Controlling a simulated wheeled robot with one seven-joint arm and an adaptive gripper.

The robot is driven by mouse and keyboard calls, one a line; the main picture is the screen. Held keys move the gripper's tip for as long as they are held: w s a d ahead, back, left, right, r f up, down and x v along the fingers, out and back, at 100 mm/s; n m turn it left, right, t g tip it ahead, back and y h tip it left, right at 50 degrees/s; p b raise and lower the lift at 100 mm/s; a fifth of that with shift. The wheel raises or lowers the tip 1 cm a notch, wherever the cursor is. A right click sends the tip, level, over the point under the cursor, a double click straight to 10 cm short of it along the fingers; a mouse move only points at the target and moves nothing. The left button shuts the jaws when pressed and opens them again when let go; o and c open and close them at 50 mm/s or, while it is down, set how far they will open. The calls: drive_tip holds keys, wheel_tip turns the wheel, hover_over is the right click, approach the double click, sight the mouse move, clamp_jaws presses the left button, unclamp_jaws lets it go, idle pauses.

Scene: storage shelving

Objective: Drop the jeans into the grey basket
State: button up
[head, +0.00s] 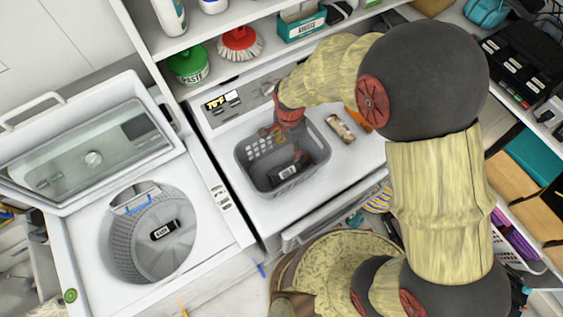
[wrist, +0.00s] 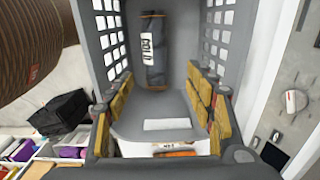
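The grey basket (head: 253,158) stands on the white machine top, and its walls surround the wrist view (wrist: 90,40). A dark rolled garment with a white label (head: 290,172) lies inside it; it also shows on the basket floor in the wrist view (wrist: 153,65). The label is too small to read surely, so I cannot confirm that it is the jeans. My gripper (head: 280,127) is over the basket's back part. In the wrist view my gripper (wrist: 163,100) has its yellow-padded fingers apart, with nothing between them and the roll apart from them.
A tan cylinder (head: 340,128) and an orange item (head: 357,120) lie right of the basket. The open washer (head: 205,215) at left holds another dark labelled roll (head: 163,231). A shelf with a green tub (head: 188,66) and red brush (head: 240,42) hangs behind.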

drive_tip(key=shift+o, duration=1.2)
wheel_tip(320, 180, up, 12)
drive_tip(key=s+d+f+n+t+b, duration=0.2)
drive_tip(key=s+d+n+b, duration=0.3)
drive_tip(key=d+b, duration=0.5)
drive_tip(key=s+d+f+n+t+b, duration=0.2)
drive_tip(key=s+d+n+b, duration=0.3)
drive_tip(key=s+d+b, duration=0.3)
drive_tip(key=d+t+b, duration=0.1)
drive_tip(key=d+b, duration=0.2)
drive_tip(key=b, duration=0.2)
drive_tip(key=shift+s+f+n+t+b, duration=0.15)
drive_tip(key=shift+s+n+t+b, duration=0.15)
drive_tip(key=shift+s+b, duration=0.1)
